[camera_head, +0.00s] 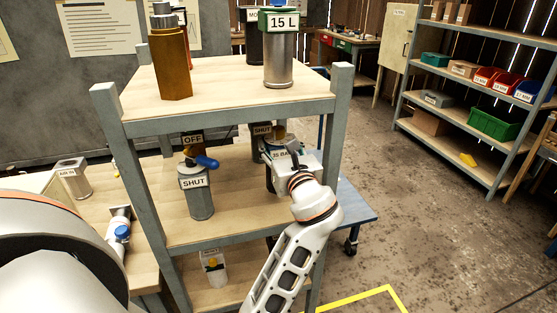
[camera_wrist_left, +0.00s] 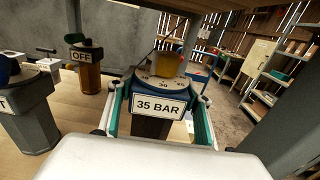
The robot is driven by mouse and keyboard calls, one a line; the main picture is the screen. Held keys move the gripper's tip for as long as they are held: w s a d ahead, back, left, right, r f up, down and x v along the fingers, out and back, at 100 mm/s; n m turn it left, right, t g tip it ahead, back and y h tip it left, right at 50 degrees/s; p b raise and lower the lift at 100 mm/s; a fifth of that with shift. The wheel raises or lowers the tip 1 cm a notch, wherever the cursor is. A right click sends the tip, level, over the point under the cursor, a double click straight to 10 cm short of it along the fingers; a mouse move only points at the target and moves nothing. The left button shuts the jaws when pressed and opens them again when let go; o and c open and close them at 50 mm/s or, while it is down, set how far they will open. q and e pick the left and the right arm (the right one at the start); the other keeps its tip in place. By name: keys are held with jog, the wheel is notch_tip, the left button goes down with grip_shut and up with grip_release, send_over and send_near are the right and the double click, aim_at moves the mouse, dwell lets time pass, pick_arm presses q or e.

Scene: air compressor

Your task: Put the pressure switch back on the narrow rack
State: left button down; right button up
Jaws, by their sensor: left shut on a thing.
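The pressure switch, labelled 35 BAR (camera_wrist_left: 158,106), has a blue top with a number dial, an amber knob and a dark body. My left gripper (camera_wrist_left: 158,118) is shut on it, one finger at each side. In the head view, the switch's label (camera_head: 277,154) shows at the right side of the middle shelf of the narrow rack (camera_head: 236,231), with my left gripper (camera_head: 287,166) around it. I cannot tell whether its base touches the shelf. My right gripper is not in view.
A grey SHUT valve (camera_head: 199,200) with a blue handle and an OFF valve (camera_head: 192,139) stand left on the same shelf; another SHUT label (camera_head: 262,129) shows behind. The top board carries a brass-coloured part (camera_head: 171,65) and a 15 L cylinder (camera_head: 278,60). Rack posts (camera_head: 337,125) flank the shelf.

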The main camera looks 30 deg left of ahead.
pick_arm(q)
jog(key=shift+f, duration=1.95)
jog(key=c, duration=1)
grip_release()
jog(key=shift+f, duration=0.1)
